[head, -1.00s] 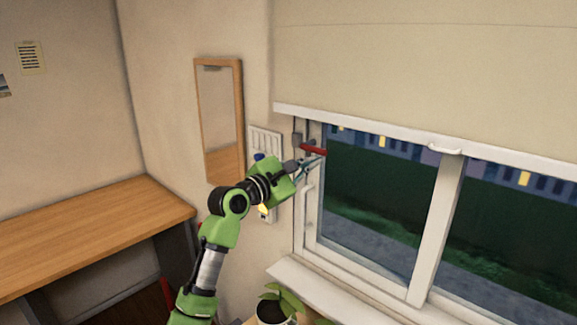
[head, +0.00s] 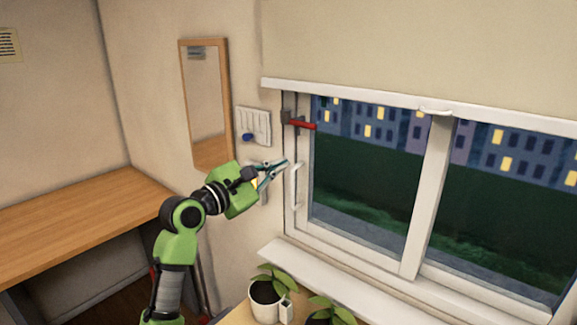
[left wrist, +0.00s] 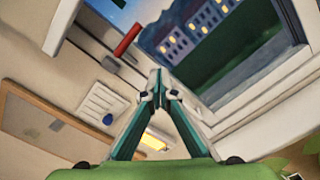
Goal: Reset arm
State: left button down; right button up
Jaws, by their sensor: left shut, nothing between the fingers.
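My left gripper (head: 277,168) is in front of the wall, just left of the window frame. Its fingertips are shut and empty; they also show together in the left wrist view (left wrist: 158,86). The red lever (head: 301,125) on a grey mount is above and right of the fingertips, and it shows in the left wrist view (left wrist: 127,40). A gap separates it from the fingers. A white wall panel (head: 254,126) with a blue knob (head: 248,137) is above the gripper; the panel also shows in the left wrist view (left wrist: 103,104). My right gripper is in no view.
The window (head: 428,190) has a white frame and a vertical white handle (head: 295,186). A mirror (head: 206,104) hangs at left above a wooden desk (head: 80,222). Potted plants (head: 267,298) stand below the white sill (head: 340,291).

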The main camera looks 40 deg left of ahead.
pick_arm(q)
jog(key=shift+s+a, duration=0.15)
jog(key=shift+s, duration=0.6)
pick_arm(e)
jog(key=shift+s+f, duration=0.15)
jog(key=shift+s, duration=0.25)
